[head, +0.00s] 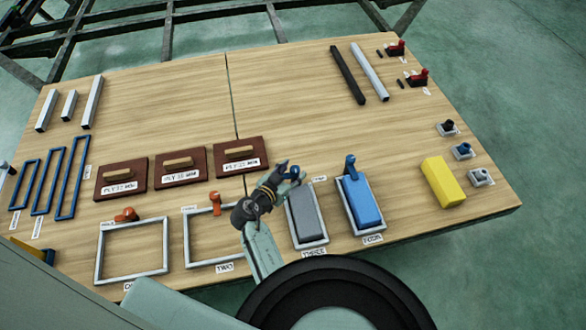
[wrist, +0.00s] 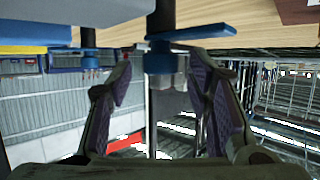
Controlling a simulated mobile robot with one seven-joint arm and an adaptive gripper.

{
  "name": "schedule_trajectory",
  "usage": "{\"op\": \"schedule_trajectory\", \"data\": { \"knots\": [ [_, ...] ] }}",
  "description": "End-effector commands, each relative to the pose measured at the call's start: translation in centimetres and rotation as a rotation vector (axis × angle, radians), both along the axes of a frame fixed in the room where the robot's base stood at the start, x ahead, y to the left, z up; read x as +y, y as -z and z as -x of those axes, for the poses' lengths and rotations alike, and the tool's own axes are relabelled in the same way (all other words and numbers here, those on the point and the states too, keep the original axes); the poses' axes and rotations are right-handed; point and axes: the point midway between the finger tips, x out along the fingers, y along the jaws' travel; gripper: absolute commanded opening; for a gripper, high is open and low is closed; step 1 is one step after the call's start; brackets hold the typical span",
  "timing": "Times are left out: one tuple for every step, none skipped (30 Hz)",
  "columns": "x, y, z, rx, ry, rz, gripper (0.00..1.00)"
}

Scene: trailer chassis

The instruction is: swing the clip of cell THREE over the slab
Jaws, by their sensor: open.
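Cell THREE is a pale frame (head: 325,240) with a grey slab (head: 305,213) lying in it. Its blue clip (head: 294,172) is at the far end of the frame, beside my gripper (head: 283,181), which partly hides it. The fingers are spread, with gaps on both sides of the post. I cannot tell from the head view whether the bar overlaps the slab.
Cell FOUR (head: 379,227) to the right holds a blue slab and has its own blue clip (head: 350,166). Empty frame TWO (head: 187,240) and frame ONE (head: 98,255), with orange clips, lie left. Brown boards (head: 240,146) lie behind. A yellow block (head: 443,181) is at right.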

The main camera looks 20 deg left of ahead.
Motion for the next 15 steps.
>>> {"op": "schedule_trajectory", "data": {
  "knots": [
    [0.00, 0.04, -0.38, 0.000, -0.001, 0.000, 0.46],
    [-0.03, 0.12, -0.53, 0.000, -0.001, 0.000, 0.46],
    [-0.09, 0.23, -0.67, 0.000, -0.001, 0.000, 0.46],
    [-0.11, 0.30, -0.73, 0.001, -0.001, -0.001, 0.46],
    [-0.13, 0.34, -0.78, 0.001, -0.001, -0.001, 0.46],
    [-0.15, 0.37, -0.82, 0.001, -0.001, -0.001, 0.46],
    [-0.15, 0.38, -0.82, 0.001, -0.001, -0.001, 0.46],
    [-0.15, 0.38, -0.82, 0.001, -0.001, -0.001, 0.46],
    [-0.15, 0.38, -0.82, 0.001, -0.001, -0.001, 0.46],
    [-0.15, 0.38, -0.82, 0.001, -0.001, -0.001, 0.46],
    [-0.15, 0.38, -0.82, 0.001, -0.001, -0.001, 0.46],
    [-0.14, 0.36, -0.81, 0.000, -0.001, 0.000, 0.46],
    [-0.14, 0.36, -0.81, 0.000, -0.001, 0.000, 0.44],
    [-0.14, 0.36, -0.80, 0.000, -0.001, 0.000, 0.42],
    [-0.14, 0.36, -0.80, 0.000, -0.001, 0.000, 0.39]
  ]
}}
